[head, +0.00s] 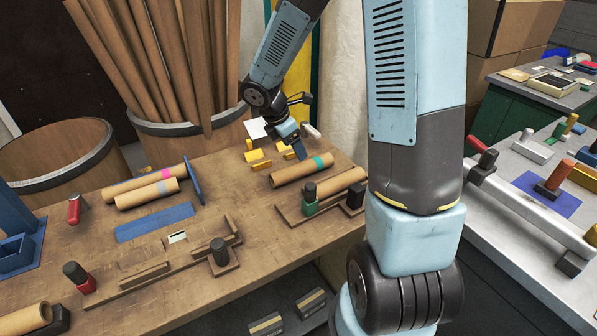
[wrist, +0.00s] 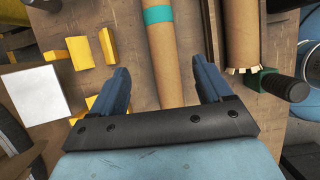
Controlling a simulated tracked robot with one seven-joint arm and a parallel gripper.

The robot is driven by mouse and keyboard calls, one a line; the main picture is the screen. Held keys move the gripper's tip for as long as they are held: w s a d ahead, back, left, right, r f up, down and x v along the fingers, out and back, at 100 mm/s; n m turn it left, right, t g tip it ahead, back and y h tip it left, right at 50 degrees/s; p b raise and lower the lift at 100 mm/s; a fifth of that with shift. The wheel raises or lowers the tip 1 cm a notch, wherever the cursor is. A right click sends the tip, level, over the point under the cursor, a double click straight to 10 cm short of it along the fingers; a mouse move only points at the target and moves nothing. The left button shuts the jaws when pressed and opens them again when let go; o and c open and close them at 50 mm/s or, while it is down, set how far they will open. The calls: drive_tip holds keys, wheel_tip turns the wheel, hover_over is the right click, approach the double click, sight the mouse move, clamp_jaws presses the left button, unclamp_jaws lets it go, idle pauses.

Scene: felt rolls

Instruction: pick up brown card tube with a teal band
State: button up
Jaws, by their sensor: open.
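The brown card tube with a teal band (head: 300,170) lies on the wooden bench in the head view, its band near the right end. In the wrist view the tube (wrist: 162,60) runs up the picture between the two blue fingers, with the teal band near the top. My gripper (head: 300,150) is open and empty, just above and behind the tube in the head view. In the wrist view the gripper (wrist: 163,85) has a finger on each side of the tube. I cannot tell the exact height gap.
Another brown tube (wrist: 240,35) lies to the right in a wooden holder with a green clamp (head: 310,205). Yellow blocks (head: 257,156) and a white square (wrist: 35,92) lie left of my gripper.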

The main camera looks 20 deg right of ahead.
sight(301, 165)
drive_tip(key=x, duration=0.4)
drive_tip(key=shift+a, duration=0.1)
drive_tip(key=x, duration=0.4)
drive_tip(key=shift+s+a+f, duration=0.25)
drive_tip(key=shift+s+f, duration=0.1)
drive_tip(key=shift+d+f, duration=0.2)
drive_tip(key=shift+f, duration=0.2)
drive_tip(key=shift+c, duration=0.2)
clamp_jaws()
drive_tip(key=shift+r, duration=0.1)
